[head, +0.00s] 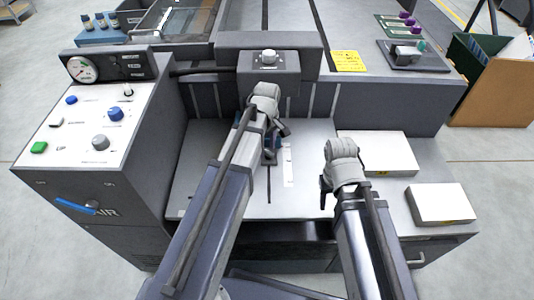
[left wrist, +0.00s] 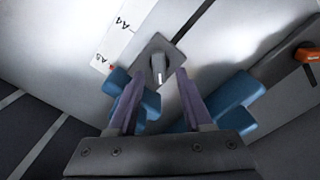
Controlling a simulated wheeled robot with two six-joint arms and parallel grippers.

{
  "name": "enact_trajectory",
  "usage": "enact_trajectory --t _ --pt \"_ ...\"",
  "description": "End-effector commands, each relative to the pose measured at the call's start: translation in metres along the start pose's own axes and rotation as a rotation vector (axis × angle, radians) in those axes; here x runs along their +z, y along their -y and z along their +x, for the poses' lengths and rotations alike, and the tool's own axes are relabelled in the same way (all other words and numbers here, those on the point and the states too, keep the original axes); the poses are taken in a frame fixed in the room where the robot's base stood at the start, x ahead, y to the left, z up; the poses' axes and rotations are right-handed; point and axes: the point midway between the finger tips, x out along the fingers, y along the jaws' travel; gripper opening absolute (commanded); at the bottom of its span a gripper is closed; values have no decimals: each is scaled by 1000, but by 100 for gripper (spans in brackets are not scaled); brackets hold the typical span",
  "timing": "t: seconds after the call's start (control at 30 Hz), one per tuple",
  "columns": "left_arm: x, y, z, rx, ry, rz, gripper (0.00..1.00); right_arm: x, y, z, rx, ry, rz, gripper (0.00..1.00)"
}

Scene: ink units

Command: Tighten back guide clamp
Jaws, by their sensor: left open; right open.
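The back guide clamp, a small grey lever knob (left wrist: 158,68) on a dark plate (left wrist: 152,45), shows in the left wrist view at the upper middle. My left gripper (left wrist: 158,82) is open, with its two purple fingers on either side of the knob's lower end. I cannot tell whether they touch it. In the head view my left gripper (head: 271,152) is low over the pale feed table (head: 215,165) and hides the clamp. My right gripper (head: 325,195) is open and empty at the table's right part; its fingers are mostly hidden.
A white scale strip (head: 289,167) marked A4 and A5 lies beside the clamp. An orange handle (left wrist: 308,55) is at the right of the left wrist view. White paper stacks (head: 376,152) and (head: 440,203) lie right. A control panel (head: 90,120) stands left.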

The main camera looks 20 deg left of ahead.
Motion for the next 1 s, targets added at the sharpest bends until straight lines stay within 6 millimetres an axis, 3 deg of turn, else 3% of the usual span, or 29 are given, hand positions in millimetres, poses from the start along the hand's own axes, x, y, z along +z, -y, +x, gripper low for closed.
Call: enact_trajectory --t 0.33,0.8,1.0 --pt "0 0 6 0 0 0 50 0 0 5 0 0 0 50" --pt "0 0 6 0 0 0 0 0 0 6 0 0 0 50" --pt "0 0 6 0 0 0 0 0 0 6 0 0 0 50"
